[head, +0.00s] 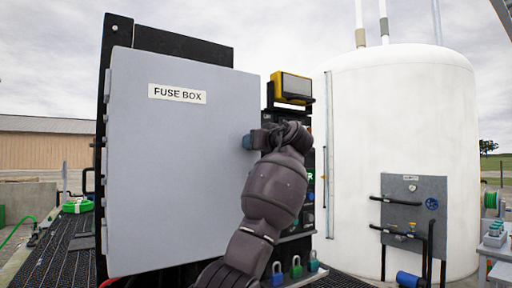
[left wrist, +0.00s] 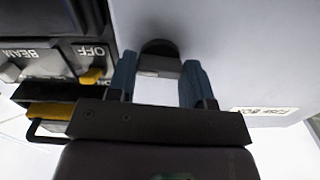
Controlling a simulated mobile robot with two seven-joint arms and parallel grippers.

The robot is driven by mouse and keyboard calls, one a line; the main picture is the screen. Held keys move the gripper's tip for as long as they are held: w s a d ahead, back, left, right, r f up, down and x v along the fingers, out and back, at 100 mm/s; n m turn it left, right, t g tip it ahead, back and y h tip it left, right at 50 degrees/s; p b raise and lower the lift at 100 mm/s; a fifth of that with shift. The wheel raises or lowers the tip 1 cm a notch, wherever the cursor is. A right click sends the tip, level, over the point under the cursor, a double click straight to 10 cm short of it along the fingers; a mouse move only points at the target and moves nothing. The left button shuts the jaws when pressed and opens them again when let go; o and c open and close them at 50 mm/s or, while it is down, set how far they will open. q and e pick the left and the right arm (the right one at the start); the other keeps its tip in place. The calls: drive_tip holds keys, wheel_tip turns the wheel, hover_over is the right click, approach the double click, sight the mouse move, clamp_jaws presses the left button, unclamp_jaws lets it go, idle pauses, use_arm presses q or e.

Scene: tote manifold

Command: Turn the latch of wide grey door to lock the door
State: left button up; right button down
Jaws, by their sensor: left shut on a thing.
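The wide grey door (head: 180,205) carries a "FUSE BOX" label and fills the left-centre of the head view; it also shows in the left wrist view (left wrist: 230,45). It stands in front of a black panel, and I cannot tell whether it sits fully flush. The latch (left wrist: 158,48), a dark round base with a lighter grip part, is near the door's edge. My left gripper (head: 249,141) is at the door's right edge. In the left wrist view, its blue fingers (left wrist: 158,82) are shut on the latch from both sides. The gripper hides the latch in the head view. My right gripper is not in view.
A control panel with a yellow-framed device (head: 292,87) stands just right of the door. Several padlocks (head: 296,267) sit below it. A white tank (head: 405,120) with a grey box (head: 413,205) stands farther right. Dark grating (head: 80,235) covers the floor.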

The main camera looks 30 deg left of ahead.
use_arm(q)
drive_tip(key=shift+n, duration=0.7)
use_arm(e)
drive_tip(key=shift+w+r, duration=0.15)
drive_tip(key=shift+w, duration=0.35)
use_arm(q)
drive_tip(key=shift+r, duration=0.1)
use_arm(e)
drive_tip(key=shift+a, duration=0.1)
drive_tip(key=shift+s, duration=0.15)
use_arm(q)
drive_tip(key=o, duration=0.9)
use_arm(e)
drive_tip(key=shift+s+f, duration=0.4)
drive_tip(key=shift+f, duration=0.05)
use_arm(q)
drive_tip(key=shift+d, duration=0.1)
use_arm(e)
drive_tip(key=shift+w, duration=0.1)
